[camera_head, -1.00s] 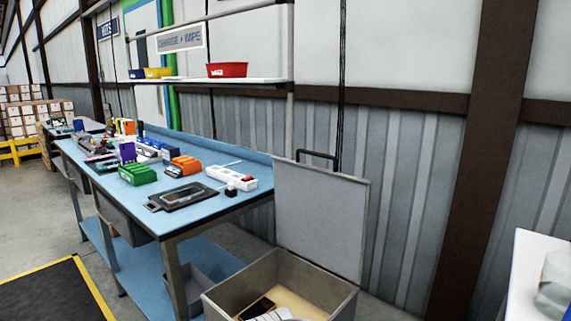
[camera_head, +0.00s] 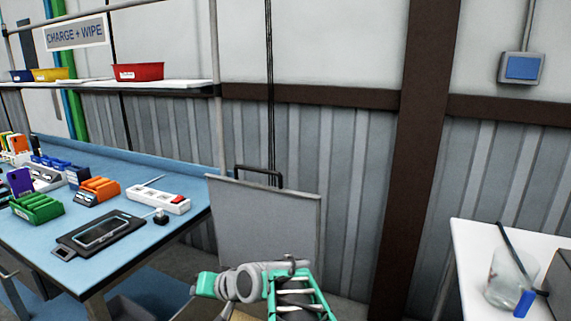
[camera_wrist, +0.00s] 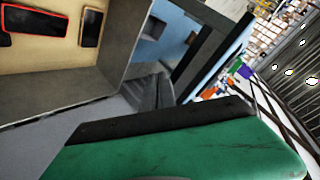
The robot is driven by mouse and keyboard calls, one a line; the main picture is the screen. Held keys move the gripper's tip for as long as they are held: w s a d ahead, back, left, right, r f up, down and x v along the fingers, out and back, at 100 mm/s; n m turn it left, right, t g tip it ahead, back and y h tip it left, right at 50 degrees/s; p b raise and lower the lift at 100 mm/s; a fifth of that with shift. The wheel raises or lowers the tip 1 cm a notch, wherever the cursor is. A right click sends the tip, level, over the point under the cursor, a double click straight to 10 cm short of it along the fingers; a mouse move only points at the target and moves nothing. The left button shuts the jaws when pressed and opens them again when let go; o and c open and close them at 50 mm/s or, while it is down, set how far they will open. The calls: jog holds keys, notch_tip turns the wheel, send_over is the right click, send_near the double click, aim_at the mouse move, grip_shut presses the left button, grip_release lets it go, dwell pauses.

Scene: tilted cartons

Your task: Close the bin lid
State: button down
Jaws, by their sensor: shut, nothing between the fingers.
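The bin lid (camera_head: 265,225) is a grey panel standing upright, open, with a black handle on its top edge in the head view. The bin (camera_wrist: 65,100) shows at the left of the wrist view, with grey walls, a tan floor and dark phones (camera_wrist: 90,27) inside. In the head view my green and grey arm covers nearly all of the bin. My gripper (camera_wrist: 155,92) shows in the wrist view beside the bin wall, shut and empty. I cannot tell whether it touches the wall.
A white table (camera_head: 475,245) with a clear container (camera_head: 510,280) is at the right. A corrugated wall stands behind the lid.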

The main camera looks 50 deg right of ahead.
jog(key=d+r+m+t+h+p, duration=0.1)
jog(key=d+r+m+t+h, duration=0.2)
jog(key=d+r, duration=0.55)
jog(key=m+t+h+p, duration=0.3)
jog(key=m+t+h, duration=0.3)
jog(key=m, duration=0.3)
send_near(289, 191)
notch_tip(289, 191, up, 5)
jog(key=x, duration=0.3)
jog(key=p+x, duration=0.1)
jog(key=x, duration=0.6)
jog(key=shift+d+f+p, duration=0.2)
jog(key=shift+f+p, duration=0.2)
jog(key=shift+a+f, duration=0.1)
